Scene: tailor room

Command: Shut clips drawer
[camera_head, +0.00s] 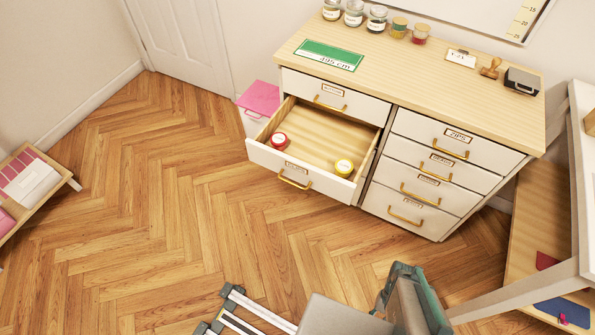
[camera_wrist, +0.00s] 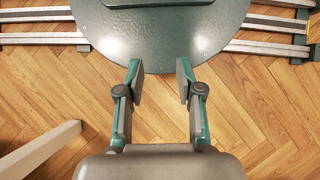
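One drawer (camera_head: 324,187) of the white cabinet stands pulled far out in the head view. It is in the left column, below a shut top drawer (camera_head: 359,105). Its front has a brass handle and a small label that is too small to read, so I cannot tell whether it is the clips drawer. My gripper (camera_wrist: 160,68) is open and empty in the wrist view, above the floor and my base, away from the drawer.
Shut drawers fill the right column, including one marked ZIPS (camera_head: 458,136). Jars (camera_head: 354,14) and small items stand on the wooden cabinet top (camera_head: 400,67). A pink box (camera_head: 260,98) is left of the cabinet. A white-legged table (camera_head: 515,291) stands right. Floor before the drawer is clear.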

